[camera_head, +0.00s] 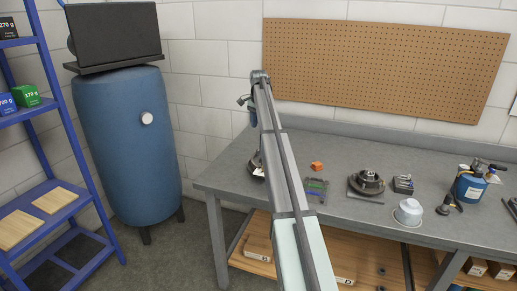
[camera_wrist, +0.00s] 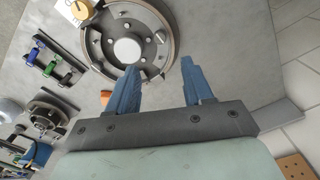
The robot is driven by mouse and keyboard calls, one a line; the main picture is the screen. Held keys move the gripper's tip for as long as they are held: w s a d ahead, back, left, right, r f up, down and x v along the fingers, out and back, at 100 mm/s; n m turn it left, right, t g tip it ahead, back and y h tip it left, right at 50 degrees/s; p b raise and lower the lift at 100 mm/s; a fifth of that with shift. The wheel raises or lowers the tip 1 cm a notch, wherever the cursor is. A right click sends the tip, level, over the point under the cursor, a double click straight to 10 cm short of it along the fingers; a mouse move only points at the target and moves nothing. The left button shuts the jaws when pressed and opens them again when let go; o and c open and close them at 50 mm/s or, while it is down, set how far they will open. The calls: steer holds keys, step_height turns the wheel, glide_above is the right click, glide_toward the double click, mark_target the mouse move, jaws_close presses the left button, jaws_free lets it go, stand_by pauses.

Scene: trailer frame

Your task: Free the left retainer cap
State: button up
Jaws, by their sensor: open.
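A round brake assembly (camera_wrist: 127,75) with a pale centre hub and a brown rim lies on the grey bench in the wrist view. Small dark fittings sit on its face; I cannot tell which is the left retainer cap. In the head view only part of the assembly (camera_head: 257,172) shows, with my arm hiding the rest. My gripper (camera_wrist: 160,65) has two blue fingers spread apart with nothing between them. In the head view my gripper (camera_head: 248,108) is high at the bench's left end.
An orange block (camera_head: 316,166), a rack of coloured-handled tools (camera_head: 316,187), a dark hub (camera_head: 367,183), a white bowl (camera_head: 408,211) and a blue canister (camera_head: 470,187) stand to the right on the bench (camera_head: 345,210). A blue tank (camera_head: 125,140) stands left, beyond a gap.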

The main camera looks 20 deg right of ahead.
mark_target(259, 152)
step_height(259, 152, down, 12)
steer(key=shift+f, duration=0.1)
stand_by(0.4)
jaws_close()
stand_by(0.5)
